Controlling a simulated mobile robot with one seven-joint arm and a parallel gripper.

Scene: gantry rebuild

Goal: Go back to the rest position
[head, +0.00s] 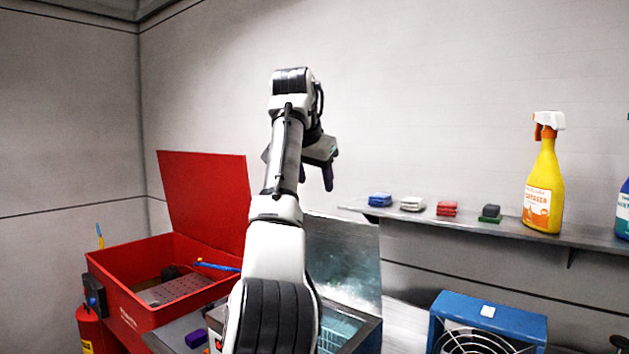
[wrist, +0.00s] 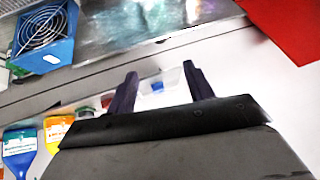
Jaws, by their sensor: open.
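My gripper (head: 316,176) is raised in front of the back wall in the head view, with its fingers pointing down. In the wrist view my gripper (wrist: 160,74) has its two dark fingers spread apart, with nothing held between them. My arm stretches up from the bottom of the head view and hides part of the benches behind it.
The red parts washer (head: 140,310) stands open at left. A wall shelf (head: 480,231) at right holds folded cloths (head: 411,204), a green-and-black block (head: 490,213) and a yellow spray bottle (head: 543,185). A blue fan box (head: 490,318) stands below.

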